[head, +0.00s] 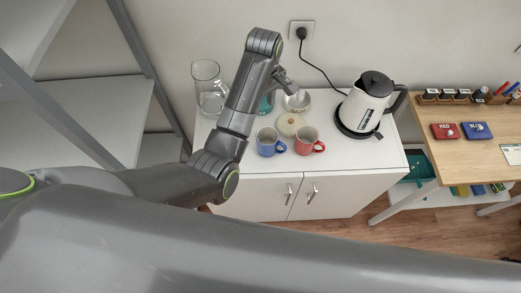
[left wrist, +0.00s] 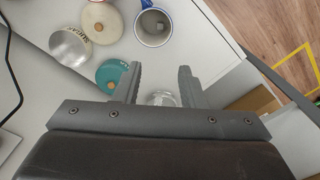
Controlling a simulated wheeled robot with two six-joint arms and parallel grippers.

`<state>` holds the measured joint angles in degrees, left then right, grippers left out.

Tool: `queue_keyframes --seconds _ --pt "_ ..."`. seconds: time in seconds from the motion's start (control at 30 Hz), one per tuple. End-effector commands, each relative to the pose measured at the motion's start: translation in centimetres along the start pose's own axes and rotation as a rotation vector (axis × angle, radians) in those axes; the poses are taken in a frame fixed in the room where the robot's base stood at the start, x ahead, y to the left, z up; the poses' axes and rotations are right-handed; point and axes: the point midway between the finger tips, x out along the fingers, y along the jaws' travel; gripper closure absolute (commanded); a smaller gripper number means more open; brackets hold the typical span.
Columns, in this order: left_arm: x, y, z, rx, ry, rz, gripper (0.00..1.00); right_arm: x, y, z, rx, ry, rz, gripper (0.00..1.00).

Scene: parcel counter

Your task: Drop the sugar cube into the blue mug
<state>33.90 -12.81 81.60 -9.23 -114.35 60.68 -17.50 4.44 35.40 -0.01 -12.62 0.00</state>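The blue mug (head: 266,147) stands upright on the white cabinet top, left of a red mug (head: 307,142). My left gripper (head: 291,86) is above the back of the cabinet near the bowl. In the left wrist view its fingers (left wrist: 159,80) are apart with nothing held between them.
A round cream lid (head: 290,124) lies behind the mugs. A teal container (head: 266,104) is partly hidden by my arm. A glass jug (head: 208,88) stands at the left, a kettle (head: 366,103) at the right. The cabinet's front right (head: 365,152) is clear.

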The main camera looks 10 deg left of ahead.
Motion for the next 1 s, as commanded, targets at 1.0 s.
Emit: queue_keyframes --seconds 1.0 --pt "-0.4 -1.9 -0.7 0.018 -0.004 0.013 0.63 -0.1 -1.0 0.5 -0.023 0.01 0.001 0.0"
